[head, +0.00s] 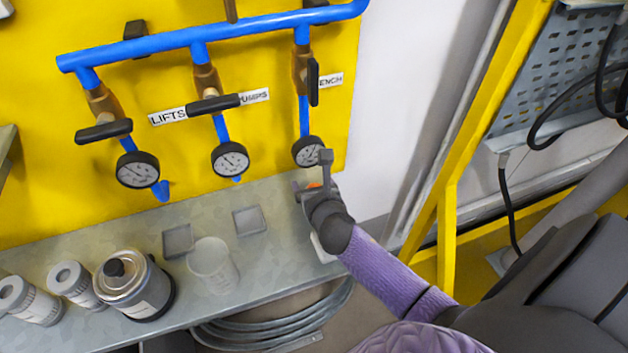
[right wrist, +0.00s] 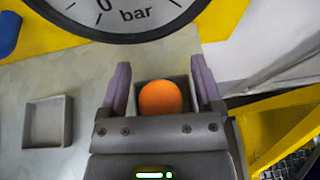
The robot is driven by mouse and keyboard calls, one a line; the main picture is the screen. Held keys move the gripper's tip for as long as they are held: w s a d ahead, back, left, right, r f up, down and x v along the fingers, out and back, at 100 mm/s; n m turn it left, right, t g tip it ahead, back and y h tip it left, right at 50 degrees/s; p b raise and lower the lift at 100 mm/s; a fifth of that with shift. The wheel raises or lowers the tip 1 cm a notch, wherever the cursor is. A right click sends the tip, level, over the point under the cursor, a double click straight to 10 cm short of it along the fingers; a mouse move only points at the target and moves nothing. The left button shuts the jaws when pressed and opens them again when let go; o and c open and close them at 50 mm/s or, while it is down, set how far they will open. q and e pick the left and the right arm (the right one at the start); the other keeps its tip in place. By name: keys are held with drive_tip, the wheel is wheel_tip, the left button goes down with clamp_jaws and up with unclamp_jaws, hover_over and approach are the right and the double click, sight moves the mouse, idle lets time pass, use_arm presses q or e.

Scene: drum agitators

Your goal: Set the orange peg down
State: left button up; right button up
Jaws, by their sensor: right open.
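The orange peg shows as a round orange end (right wrist: 160,98) between the two fingers in the right wrist view, and as a small orange patch (head: 314,186) in the head view. My right gripper (right wrist: 160,68) is open, with a finger on each side of the peg and gaps between. The peg appears to stand in a grey square tray (right wrist: 178,83); its lower part is hidden. In the head view my right gripper (head: 308,188) is at the bench's right end, below the right gauge. My left gripper is not in view.
Two empty square trays (head: 178,241) (head: 249,221) sit on the bench (head: 90,222). A clear beaker (head: 213,264), a metal canister (head: 133,284) and white cylinders (head: 28,300) stand at its front left. Gauges (head: 230,159) and blue pipes (head: 165,43) project from the yellow panel.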

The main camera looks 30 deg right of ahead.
drive_tip(key=shift+s+a+r, duration=0.1)
drive_tip(key=shift+s+r, duration=0.15)
drive_tip(key=shift+s, duration=0.1)
drive_tip(key=p+v, duration=0.3)
drive_tip(key=v, duration=0.7)
drive_tip(key=shift+s+a+r+p, duration=0.1)
drive_tip(key=shift+s+r+p, duration=0.1)
drive_tip(key=shift+s+p, duration=0.15)
drive_tip(key=shift+s+a+r, duration=0.1)
drive_tip(key=shift+s, duration=0.1)
